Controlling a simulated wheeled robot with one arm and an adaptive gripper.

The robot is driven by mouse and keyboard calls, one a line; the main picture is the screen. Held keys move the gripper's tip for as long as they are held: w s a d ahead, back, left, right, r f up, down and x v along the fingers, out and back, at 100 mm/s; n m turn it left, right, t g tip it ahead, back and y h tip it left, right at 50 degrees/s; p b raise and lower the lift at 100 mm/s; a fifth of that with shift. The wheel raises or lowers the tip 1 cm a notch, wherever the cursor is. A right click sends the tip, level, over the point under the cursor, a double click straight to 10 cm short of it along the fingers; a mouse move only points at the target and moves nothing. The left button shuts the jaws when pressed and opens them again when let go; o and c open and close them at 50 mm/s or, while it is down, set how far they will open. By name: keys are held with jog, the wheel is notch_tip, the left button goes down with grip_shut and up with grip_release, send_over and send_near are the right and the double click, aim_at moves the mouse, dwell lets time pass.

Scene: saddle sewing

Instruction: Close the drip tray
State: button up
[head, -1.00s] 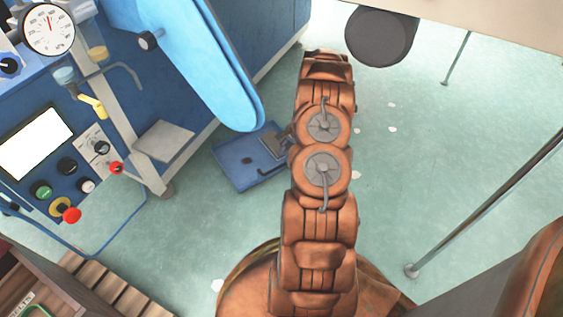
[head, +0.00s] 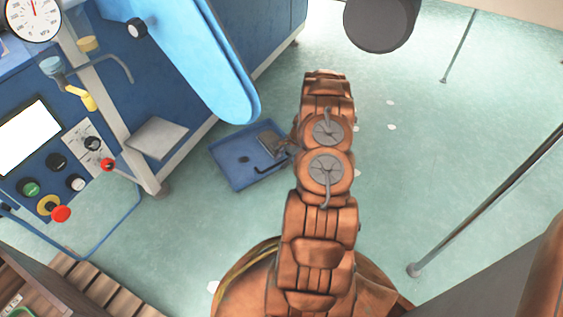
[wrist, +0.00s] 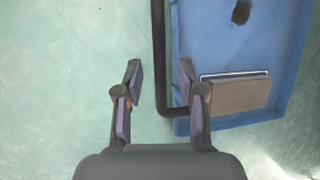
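The drip tray (head: 232,166) is a shallow blue tray, pulled out low over the floor beside the blue machine in the head view. It has a dark bar handle (head: 270,169) and a grey-brown block (head: 272,145) in it. In the wrist view the tray (wrist: 215,45) fills the right side, with the handle (wrist: 158,60) along its left edge, bending toward the tray. My gripper (wrist: 160,82) is open, and the handle's bar shows between its two fingers. I cannot tell whether they touch it. In the head view my arm hides the gripper.
The blue machine (head: 180,95) stands at the left, with a light-blue panel (head: 200,60) overhanging near the tray and a grey pedal-like plate (head: 157,138). A thin metal pole (head: 490,200) stands at the right. The green floor (head: 420,130) right of my arm is mostly clear.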

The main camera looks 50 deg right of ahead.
grip_shut()
dwell(0.4)
dwell(0.4)
